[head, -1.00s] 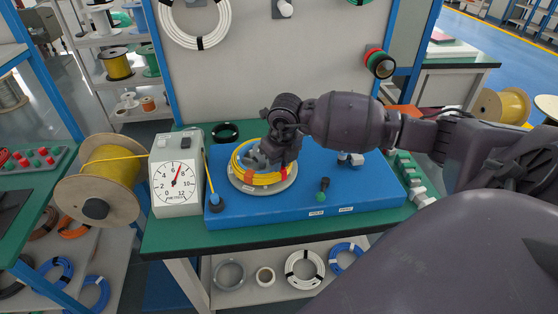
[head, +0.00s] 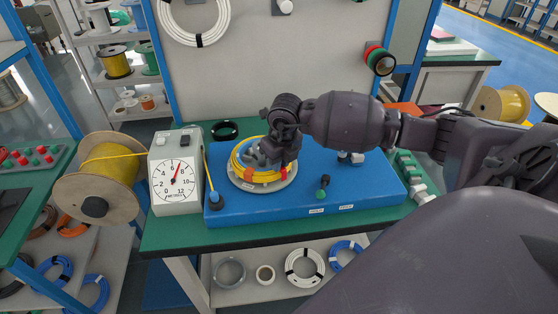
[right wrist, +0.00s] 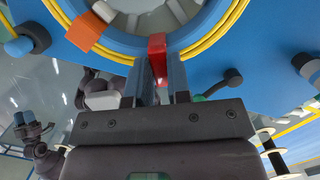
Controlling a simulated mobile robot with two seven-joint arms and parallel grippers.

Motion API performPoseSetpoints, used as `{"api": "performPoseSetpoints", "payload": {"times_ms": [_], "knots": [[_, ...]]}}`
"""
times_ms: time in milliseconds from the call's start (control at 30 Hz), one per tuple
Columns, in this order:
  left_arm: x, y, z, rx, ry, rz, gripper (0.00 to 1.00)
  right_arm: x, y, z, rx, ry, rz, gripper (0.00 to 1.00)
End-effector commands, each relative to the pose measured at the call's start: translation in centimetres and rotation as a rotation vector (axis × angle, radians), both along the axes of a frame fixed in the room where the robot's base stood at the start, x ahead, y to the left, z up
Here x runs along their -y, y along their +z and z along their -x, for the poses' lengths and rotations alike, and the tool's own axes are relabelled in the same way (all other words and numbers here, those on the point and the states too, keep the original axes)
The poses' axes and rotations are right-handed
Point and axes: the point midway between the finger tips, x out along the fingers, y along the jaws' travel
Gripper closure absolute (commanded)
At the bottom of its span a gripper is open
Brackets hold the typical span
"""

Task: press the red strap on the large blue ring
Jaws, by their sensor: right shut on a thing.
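The yellow cable (head: 238,162) lies coiled around the large blue ring (right wrist: 190,34) on a round pale plate. The red strap (right wrist: 157,52) sits on the near right part of the coil. An orange strap (right wrist: 86,31) is further left on the coil. My right gripper (right wrist: 159,80) is closed on the red strap, with one finger on each side of it. In the head view my right gripper (head: 281,163) comes from the upper right and hides part of the ring and coil.
The blue base (head: 260,214) stands on the green bench (head: 170,240). A dial meter (head: 178,172) and a yellow cable spool (head: 98,180) are at left.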

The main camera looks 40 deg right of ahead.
Motion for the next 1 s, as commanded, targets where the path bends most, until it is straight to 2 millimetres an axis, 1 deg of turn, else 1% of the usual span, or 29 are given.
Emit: {"api": "performPoseSetpoints", "payload": {"times_ms": [167,200,367,700,1000], "knots": [[0.0,0.0,0.0,0.000,0.000,0.000,0.57,0.0,-0.2,0.1,-0.004,0.000,0.000,0.95],[0.0,0.0,0.0,0.000,0.000,0.000,0.57,0.0,-0.2,0.1,-0.004,0.000,0.000,0.78],[0.0,0.0,0.0,0.000,0.000,0.000,0.57,0.0,-0.2,0.1,-0.003,0.000,0.000,0.53],[0.0,0.2,-0.1,0.002,0.000,0.000,0.57,0.0,0.1,0.0,-0.001,0.000,0.000,0.53],[0.0,1.9,-0.4,0.020,0.001,0.000,0.57,0.0,2.5,0.0,0.002,0.000,0.000,0.53]]}}
